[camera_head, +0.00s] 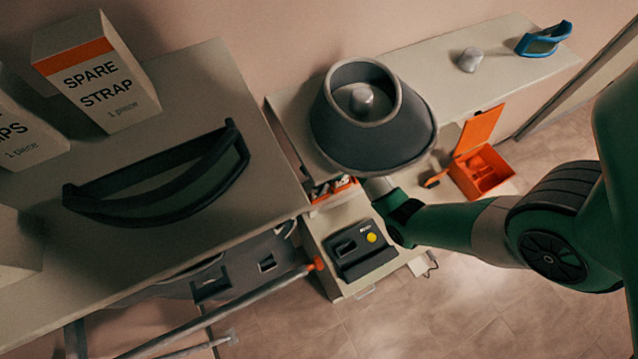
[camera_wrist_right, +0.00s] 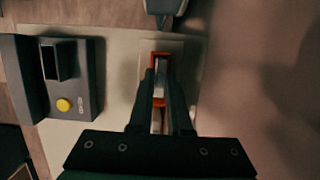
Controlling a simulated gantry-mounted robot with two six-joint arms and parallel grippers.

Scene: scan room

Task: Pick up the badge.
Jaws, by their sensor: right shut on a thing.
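My right gripper (camera_wrist_right: 161,80) is shut on a thin thing with orange and pale parts (camera_wrist_right: 158,101), seen between its two dark fingers in the right wrist view. It looks like the badge, but the fingers hide most of it and its face cannot be read. In the head view my right arm reaches in from the right, and its dark wrist (camera_head: 405,217) is just below the large dark grey cone; the fingertips are not clear there. My left gripper is not in view.
A dark device with a yellow button (camera_head: 371,238) sits left of my right wrist; the right wrist view shows it too (camera_wrist_right: 63,104). The cone (camera_head: 375,135) stands close above. An open orange box (camera_head: 492,178) lies right. A dark visor (camera_head: 170,190) rests on the left table.

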